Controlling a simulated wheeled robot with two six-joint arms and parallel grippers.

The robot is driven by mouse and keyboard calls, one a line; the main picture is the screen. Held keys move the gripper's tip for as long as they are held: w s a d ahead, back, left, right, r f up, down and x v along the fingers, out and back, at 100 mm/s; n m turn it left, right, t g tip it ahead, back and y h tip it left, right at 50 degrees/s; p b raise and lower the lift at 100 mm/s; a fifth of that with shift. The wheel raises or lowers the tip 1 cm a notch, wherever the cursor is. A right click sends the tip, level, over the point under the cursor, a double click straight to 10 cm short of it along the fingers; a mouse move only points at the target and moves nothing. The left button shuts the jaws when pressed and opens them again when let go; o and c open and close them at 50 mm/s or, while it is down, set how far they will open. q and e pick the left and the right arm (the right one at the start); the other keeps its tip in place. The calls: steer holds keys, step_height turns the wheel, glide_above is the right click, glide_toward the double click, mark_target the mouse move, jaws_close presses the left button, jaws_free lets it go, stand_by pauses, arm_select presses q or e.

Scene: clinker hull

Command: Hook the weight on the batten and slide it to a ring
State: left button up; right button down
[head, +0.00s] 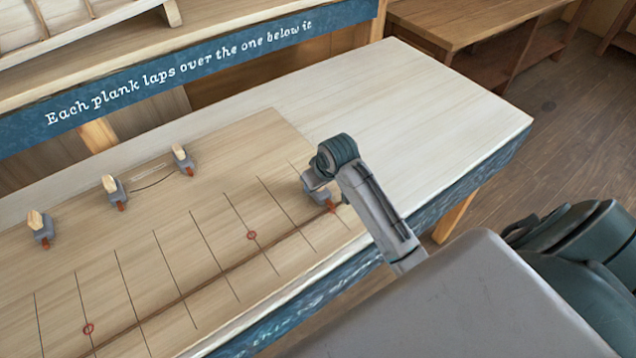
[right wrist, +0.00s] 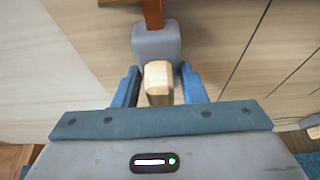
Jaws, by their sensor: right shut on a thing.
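My right gripper (head: 318,180) is at the right end of the board, shut on a grey weight (head: 322,195), which it partly hides. In the right wrist view the weight (right wrist: 156,42) has a wooden knob (right wrist: 158,78) between the blue fingers (right wrist: 158,88) and an orange-brown hook pointing away. The thin brown batten (head: 215,281) runs diagonally across the board. The hook end is close to the batten's right end; I cannot tell whether it touches. Red rings are drawn along the batten's line, one mid-board (head: 252,235) and one lower left (head: 88,330). My left gripper is not in view.
Three more weights stand on the board's far side: left (head: 43,232), middle (head: 114,192) and right (head: 183,162), beside a short dark curved line. Thin black lines cross the board (head: 225,150). The pale bench top (head: 400,95) beyond is clear.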

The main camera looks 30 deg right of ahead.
mark_target(327, 200)
steer(key=shift+f, duration=0.1)
stand_by(0.7)
steer(key=c, duration=0.9)
jaws_free()
steer(key=shift+c, duration=0.2)
steer(key=shift+o, duration=0.6)
steer(key=shift+s+f, duration=0.1)
steer(key=shift+r, duration=0.25)
steer(key=b+v, duration=0.3)
steer(key=v, duration=0.7)
steer(key=shift+s+r, duration=0.2)
